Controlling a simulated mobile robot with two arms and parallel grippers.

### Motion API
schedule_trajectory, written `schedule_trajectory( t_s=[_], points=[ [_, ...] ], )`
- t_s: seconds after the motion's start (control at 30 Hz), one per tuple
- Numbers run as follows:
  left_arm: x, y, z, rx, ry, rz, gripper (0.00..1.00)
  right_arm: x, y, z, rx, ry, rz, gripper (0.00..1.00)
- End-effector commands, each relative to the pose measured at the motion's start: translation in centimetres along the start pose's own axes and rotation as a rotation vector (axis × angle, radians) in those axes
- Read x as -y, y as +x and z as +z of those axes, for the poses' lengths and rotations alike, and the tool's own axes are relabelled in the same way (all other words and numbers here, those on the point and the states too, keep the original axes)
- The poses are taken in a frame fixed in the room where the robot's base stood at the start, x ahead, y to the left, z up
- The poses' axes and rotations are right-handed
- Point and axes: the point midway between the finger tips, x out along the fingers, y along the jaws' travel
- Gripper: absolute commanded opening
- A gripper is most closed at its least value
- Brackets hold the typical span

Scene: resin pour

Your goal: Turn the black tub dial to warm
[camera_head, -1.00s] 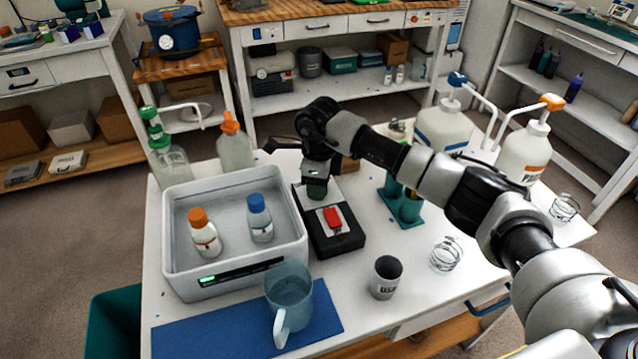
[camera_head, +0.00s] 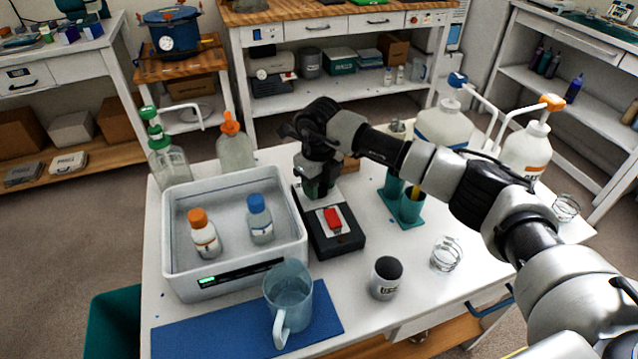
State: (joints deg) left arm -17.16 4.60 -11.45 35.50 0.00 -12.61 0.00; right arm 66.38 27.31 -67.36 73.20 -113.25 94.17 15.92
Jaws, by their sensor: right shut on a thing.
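A pale grey open tub (camera_head: 180,268) stands at the left of the white table. Its front carries a black strip (camera_head: 245,271) with a lit green display (camera_head: 207,281). I cannot make out a separate black dial on it. An orange-capped bottle (camera_head: 205,238) and a blue-capped bottle (camera_head: 260,222) stand inside the tub. My right gripper (camera_head: 315,190) points down just right of the tub's back right corner, at the back of a black device. It is shut on a small dark greenish thing, mostly hidden by the fingers. My left gripper is not in view.
The black device (camera_head: 348,244) bears a red piece (camera_head: 333,219).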

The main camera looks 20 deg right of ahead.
Motion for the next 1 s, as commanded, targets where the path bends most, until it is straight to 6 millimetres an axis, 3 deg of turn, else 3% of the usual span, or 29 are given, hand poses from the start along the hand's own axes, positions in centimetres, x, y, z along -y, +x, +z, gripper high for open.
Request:
schedule_trajectory(
  t_s=[0.43,0.47,0.6,0.87,1.0],
  points=[
    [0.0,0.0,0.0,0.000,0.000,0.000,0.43,0.1,-0.1,0.0,0.002,0.010,-0.001,0.18],
    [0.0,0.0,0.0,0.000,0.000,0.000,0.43,0.1,-0.1,0.0,0.002,0.010,-0.001,0.47],
    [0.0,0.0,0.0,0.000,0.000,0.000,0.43,0.0,-0.1,0.0,0.002,0.009,-0.001,0.67],
    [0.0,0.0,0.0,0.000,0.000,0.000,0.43,0.0,-0.1,0.0,0.001,0.009,0.000,0.67],
    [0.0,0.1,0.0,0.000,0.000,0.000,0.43,0.0,-1.1,0.1,0.004,0.009,0.000,0.67]
  ],
)
